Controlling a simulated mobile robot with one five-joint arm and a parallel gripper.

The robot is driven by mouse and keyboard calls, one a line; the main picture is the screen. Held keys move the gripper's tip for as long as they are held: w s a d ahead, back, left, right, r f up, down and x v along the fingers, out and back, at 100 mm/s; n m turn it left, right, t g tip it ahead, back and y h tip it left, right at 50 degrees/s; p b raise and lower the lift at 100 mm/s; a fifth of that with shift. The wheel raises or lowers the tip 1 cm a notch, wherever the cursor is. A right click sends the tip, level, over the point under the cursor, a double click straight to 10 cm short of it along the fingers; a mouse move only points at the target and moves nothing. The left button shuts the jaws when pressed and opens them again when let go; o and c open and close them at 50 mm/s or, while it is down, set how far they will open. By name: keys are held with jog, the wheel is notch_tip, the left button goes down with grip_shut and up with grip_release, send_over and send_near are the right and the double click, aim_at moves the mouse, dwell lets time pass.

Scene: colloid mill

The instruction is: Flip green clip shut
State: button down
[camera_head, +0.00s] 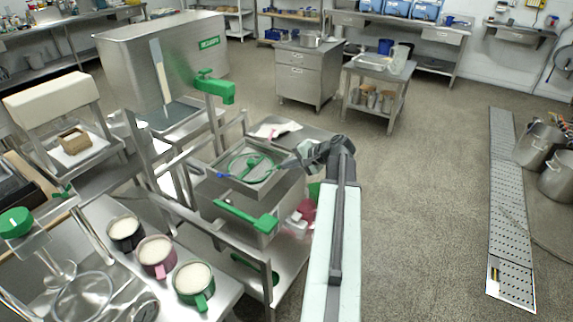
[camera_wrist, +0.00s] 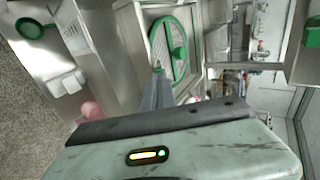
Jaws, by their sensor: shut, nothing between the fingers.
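My gripper (camera_head: 288,163) is shut and empty, reaching from the right over the square steel housing (camera_head: 283,190). In the wrist view, my closed fingers (camera_wrist: 158,72) point at the green ring with a crossbar (camera_wrist: 182,50) inside that housing. A small green piece shows right at the fingertips; it may be the clip, and I cannot tell whether it touches them. The ring also shows in the head view (camera_head: 250,167). A green lever (camera_head: 240,213) lies across the housing's front. I cannot tell for certain which green part is the clip, or whether it is open.
A steel tank with a green tap (camera_head: 215,88) stands behind the housing. Three filled mugs, black (camera_head: 124,233), pink (camera_head: 157,256) and green (camera_head: 193,284), stand on the front-left bench. Open floor (camera_head: 430,200) lies to the right, with a drain grate (camera_head: 508,195).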

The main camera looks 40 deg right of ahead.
jog(key=p+v, duration=0.6)
jog(key=v, duration=0.6)
jog(key=shift+s, duration=0.25)
jog(key=shift+d, duration=0.1)
